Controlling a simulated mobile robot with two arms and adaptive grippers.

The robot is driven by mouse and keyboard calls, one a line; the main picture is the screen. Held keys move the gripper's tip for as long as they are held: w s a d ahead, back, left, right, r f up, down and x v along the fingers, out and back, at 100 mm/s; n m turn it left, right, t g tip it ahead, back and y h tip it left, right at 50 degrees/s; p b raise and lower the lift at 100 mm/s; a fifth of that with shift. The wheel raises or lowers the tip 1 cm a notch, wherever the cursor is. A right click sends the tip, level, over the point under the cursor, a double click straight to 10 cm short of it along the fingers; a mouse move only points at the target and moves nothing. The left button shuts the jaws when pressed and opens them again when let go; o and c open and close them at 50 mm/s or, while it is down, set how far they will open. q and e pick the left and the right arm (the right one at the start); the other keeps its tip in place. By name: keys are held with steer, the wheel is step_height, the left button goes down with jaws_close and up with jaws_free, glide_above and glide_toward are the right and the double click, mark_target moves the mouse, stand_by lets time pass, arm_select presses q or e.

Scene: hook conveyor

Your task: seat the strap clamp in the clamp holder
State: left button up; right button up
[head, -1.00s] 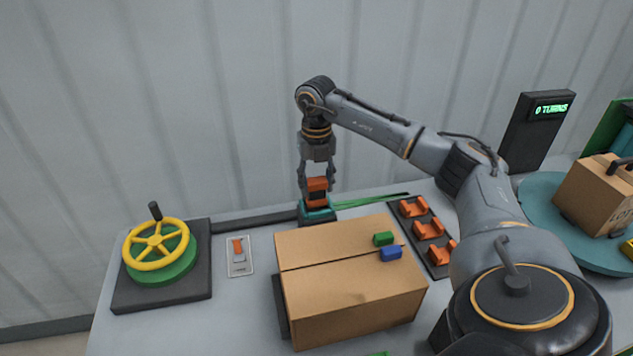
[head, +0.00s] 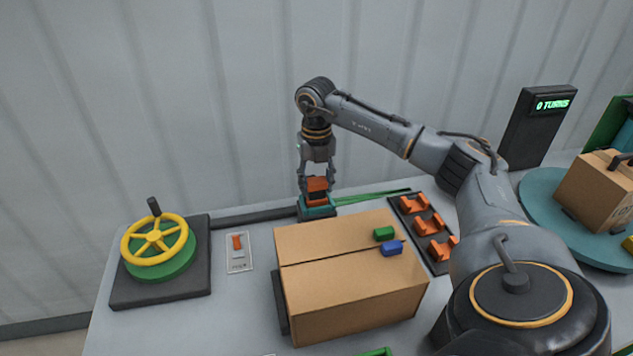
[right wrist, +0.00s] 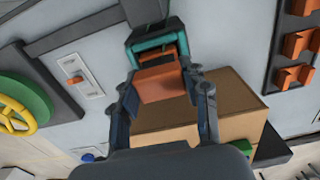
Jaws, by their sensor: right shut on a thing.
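My right gripper (head: 317,178) points down at the back of the table and is shut on an orange block, which I take as the strap clamp (head: 317,187). Directly below it stands a teal piece with a dark base, which I take as the clamp holder (head: 316,212). In the right wrist view the orange clamp (right wrist: 160,84) lies between the fingers, and the teal frame (right wrist: 133,42) is just beyond it. The clamp's lower end appears to be at the frame; whether it is fully down inside I cannot tell. My left gripper is not in view.
A cardboard box (head: 345,290) with green and blue blocks on top stands in front. A black rack (head: 439,266) of orange brackets is right of it. A green strap (head: 370,198) runs right from the holder. A yellow handwheel (head: 155,240) and a switch plate (head: 238,266) are left.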

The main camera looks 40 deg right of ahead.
mark_target(316, 180)
steer(key=shift+f, duration=0.35)
steer(key=o, duration=1.3)
step_height(316, 180, up, 12)
